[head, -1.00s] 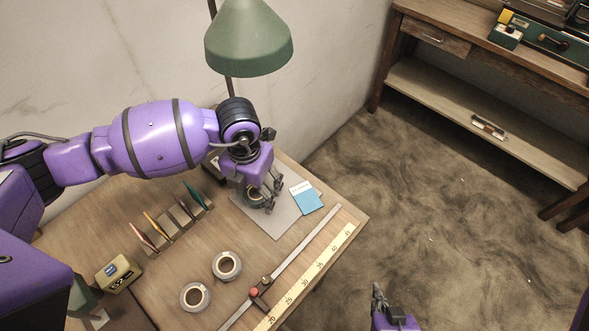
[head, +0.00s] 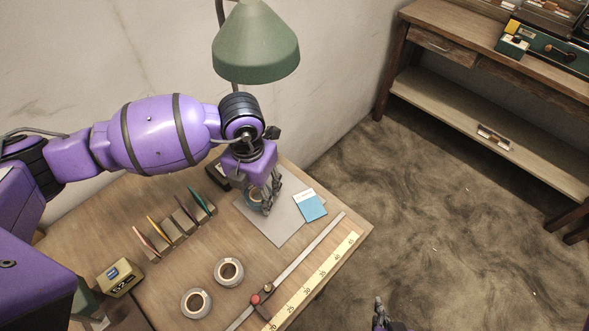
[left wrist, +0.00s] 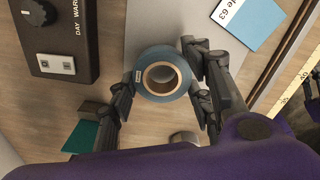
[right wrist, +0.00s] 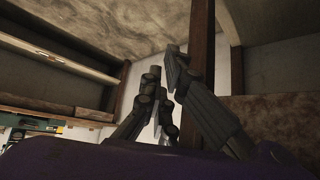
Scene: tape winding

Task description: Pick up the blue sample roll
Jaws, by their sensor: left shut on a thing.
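The blue sample roll (left wrist: 163,77) is a ring of blue tape on a pale brown core. It shows in the left wrist view between the fingers of my left gripper (left wrist: 160,85), which is shut on it. In the head view the left gripper (head: 263,197) is over the grey mat (head: 282,229), and its fingers mostly hide the roll (head: 254,207). I cannot tell whether the roll touches the mat. My right gripper (head: 379,313) is low in the head view, away from the table. Its fingers (right wrist: 166,75) are close together in the right wrist view; whether they are shut is unclear.
Two grey tape rolls (head: 229,271) (head: 196,303) stand nearer the front. A ruler (head: 315,280), a rack of coloured cards (head: 174,228) and a dark control box (left wrist: 62,38) are around them. A green lamp (head: 256,45) hangs behind.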

